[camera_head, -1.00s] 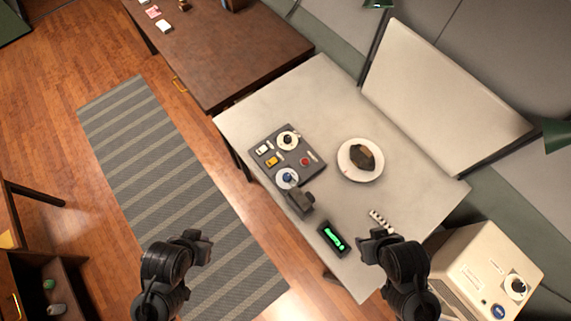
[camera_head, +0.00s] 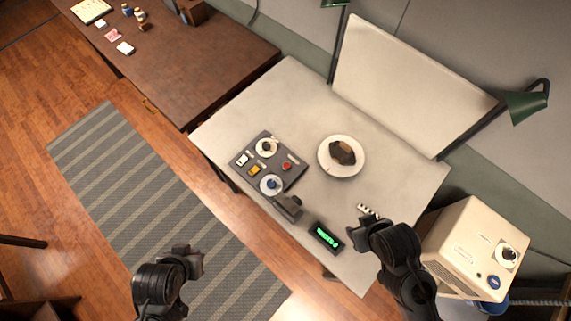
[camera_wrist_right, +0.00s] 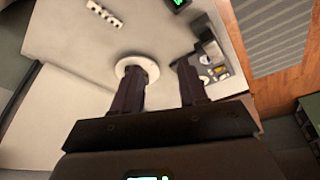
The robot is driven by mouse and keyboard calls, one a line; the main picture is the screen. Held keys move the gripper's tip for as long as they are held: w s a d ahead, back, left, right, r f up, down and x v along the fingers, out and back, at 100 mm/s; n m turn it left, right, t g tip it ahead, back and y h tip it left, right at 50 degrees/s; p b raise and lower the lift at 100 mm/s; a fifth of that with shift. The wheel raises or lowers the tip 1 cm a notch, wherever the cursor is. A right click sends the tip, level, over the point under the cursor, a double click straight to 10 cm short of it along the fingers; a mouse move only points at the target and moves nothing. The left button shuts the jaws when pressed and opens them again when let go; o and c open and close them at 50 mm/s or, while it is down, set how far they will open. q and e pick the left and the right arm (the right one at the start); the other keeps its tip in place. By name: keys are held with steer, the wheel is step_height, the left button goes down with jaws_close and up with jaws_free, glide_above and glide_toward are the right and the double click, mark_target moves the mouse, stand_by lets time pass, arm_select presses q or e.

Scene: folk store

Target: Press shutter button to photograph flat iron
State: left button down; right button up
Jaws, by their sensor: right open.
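A grey control panel (camera_head: 261,172) lies on the pale table. It has a red button (camera_head: 287,166), a yellow button (camera_head: 254,170), a white switch (camera_head: 243,160) and two round dials. A dark camera-like block (camera_head: 288,207) sits at its near corner. A dark brown object, perhaps the flat iron (camera_head: 342,152), lies on a round white plate (camera_head: 328,164); the plate also shows in the right wrist view (camera_wrist_right: 121,66). My right gripper (camera_head: 360,226) is open and empty near the table's front right side, apart from the panel. My left gripper (camera_head: 194,259) is over the rug; its jaws are unclear.
A small display with green characters (camera_head: 326,238) and a black-and-white striped strip (camera_head: 368,211) lie near my right gripper. A white backdrop board (camera_head: 410,85) stands behind the plate. A cream box (camera_head: 478,245) stands right of the table. A brown desk (camera_head: 190,70) adjoins at upper left.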

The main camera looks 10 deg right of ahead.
stand_by(0.4)
jaws_close()
stand_by(0.9)
stand_by(0.7)
